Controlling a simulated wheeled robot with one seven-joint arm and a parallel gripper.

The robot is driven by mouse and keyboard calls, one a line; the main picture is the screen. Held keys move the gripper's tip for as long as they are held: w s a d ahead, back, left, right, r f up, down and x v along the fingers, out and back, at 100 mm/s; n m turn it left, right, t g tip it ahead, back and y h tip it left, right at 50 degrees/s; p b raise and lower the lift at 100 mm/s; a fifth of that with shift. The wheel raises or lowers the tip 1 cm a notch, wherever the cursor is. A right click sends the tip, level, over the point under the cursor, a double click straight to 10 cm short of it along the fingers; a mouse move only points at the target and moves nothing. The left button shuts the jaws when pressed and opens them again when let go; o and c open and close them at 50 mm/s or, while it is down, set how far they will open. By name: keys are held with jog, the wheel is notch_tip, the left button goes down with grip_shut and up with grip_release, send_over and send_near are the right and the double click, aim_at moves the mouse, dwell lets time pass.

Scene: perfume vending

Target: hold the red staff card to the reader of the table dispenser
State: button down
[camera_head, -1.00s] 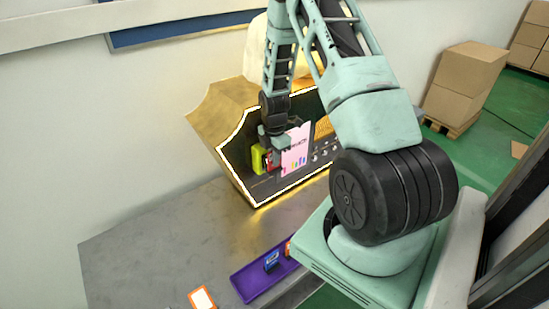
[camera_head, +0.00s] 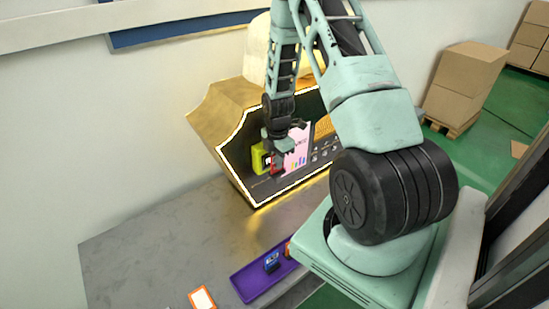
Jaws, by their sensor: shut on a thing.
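The table dispenser (camera_head: 232,162) stands on the table with a gold body and a black front edged in lights. A yellow-green block (camera_head: 258,158), which looks like its reader, sits on the left of the front. My gripper (camera_head: 279,158) is just right of this block, in front of the dispenser. It is shut on the red card (camera_head: 275,165), of which only a small red part shows. The fingers hide much of the card. I cannot tell whether the card touches the reader.
A pink panel (camera_head: 298,148) is on the dispenser front, right of my gripper. A purple tray (camera_head: 247,287) with a blue item (camera_head: 271,261) and an orange-edged white card (camera_head: 202,298) lie at the table's front. The table's left part (camera_head: 140,245) is clear.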

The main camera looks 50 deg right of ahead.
jog(key=s+a, duration=0.2)
jog(key=s, duration=0.7)
dwell(1.4)
jog(key=w+a+f+m+b, duration=0.1)
jog(key=w+a+m, duration=0.4)
jog(key=a, duration=0.5)
jog(key=w+a+f+m+b, duration=0.2)
jog(key=w+a+m, duration=0.4)
jog(key=a+m, duration=0.4)
jog(key=shift+a+f, duration=0.2)
jog(key=shift+a, duration=0.25)
